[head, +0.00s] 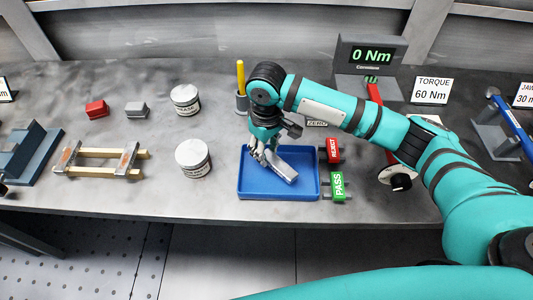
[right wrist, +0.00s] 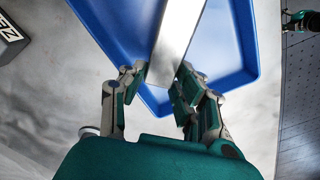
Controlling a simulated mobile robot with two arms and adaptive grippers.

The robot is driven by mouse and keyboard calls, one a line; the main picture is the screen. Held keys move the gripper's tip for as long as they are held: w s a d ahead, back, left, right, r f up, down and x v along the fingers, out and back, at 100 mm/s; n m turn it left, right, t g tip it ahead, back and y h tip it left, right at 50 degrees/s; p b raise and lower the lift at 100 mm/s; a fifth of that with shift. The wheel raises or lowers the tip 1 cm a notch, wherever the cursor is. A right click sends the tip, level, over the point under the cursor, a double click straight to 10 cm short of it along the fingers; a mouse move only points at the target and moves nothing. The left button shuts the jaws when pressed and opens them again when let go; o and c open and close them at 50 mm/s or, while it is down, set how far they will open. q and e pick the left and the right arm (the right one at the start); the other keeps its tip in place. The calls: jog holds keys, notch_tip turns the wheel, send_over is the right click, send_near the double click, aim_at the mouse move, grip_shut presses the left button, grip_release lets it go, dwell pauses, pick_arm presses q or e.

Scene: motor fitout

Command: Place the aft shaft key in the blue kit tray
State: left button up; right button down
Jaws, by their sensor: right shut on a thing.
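The key is a plain silver-grey bar (head: 284,168), held tilted within the outline of the blue kit tray (head: 246,189). My right gripper (head: 268,153) is shut on one end of it, above the tray. In the right wrist view, the bar (right wrist: 181,32) runs away from between the fingers (right wrist: 161,80), with the tray's blue rim (right wrist: 244,35) around it. I cannot tell whether the bar touches the tray floor. What seems to be my left gripper (right wrist: 300,20) shows small at the right edge of that view, too small to read its jaws.
Red REJECT (head: 333,151) and green PASS (head: 338,186) blocks stand close to the tray's right side. A holder with a yellow tool (head: 241,78) is behind it. Two grease tubs (head: 193,158) (head: 186,99) stand to the left. Bare bench lies between tubs and tray.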

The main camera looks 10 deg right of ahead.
jog(key=shift+f, duration=1.25)
jog(key=c, duration=1)
grip_release()
jog(key=shift+s+f, duration=0.1)
jog(key=shift+f, duration=0.05)
jog(key=shift+o, duration=0.2)
notch_tip(320, 180, up, 12)
jog(key=b, duration=0.1)
